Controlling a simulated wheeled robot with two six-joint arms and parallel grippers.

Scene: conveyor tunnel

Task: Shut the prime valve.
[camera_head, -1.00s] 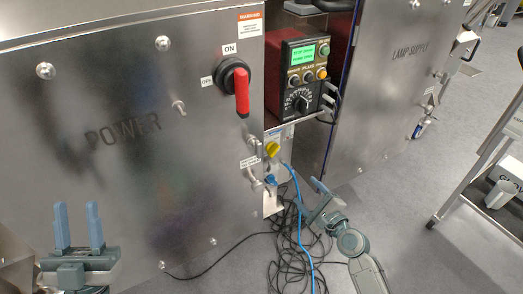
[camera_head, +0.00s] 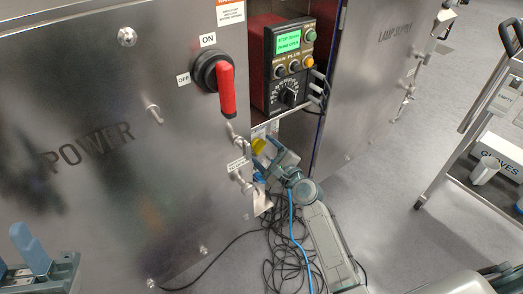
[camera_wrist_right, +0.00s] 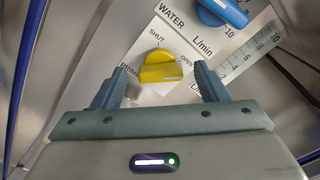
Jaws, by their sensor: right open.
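The yellow prime valve knob (camera_wrist_right: 160,67) sits on a white panel in the right wrist view. SHUT is printed above it, OPEN at its right and PRIME at its left. Its grip lies roughly crosswise with a pale mark at the right end, toward OPEN. It also shows in the head view (camera_head: 258,146), partly beside my gripper. My right gripper (camera_wrist_right: 160,88) is open, one finger on each side of the knob, not visibly closed on it; in the head view it (camera_head: 274,156) is at the panel. My left gripper (camera_head: 14,258) is open and empty, cut by the left edge.
A blue water knob (camera_wrist_right: 222,12) and a flow scale are beside the yellow one. The control box (camera_head: 290,65) displays green text that seems to read PRIME OPEN. A red-handled power switch (camera_head: 226,90) and black and blue cables (camera_head: 290,245) are near. A trolley stands right.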

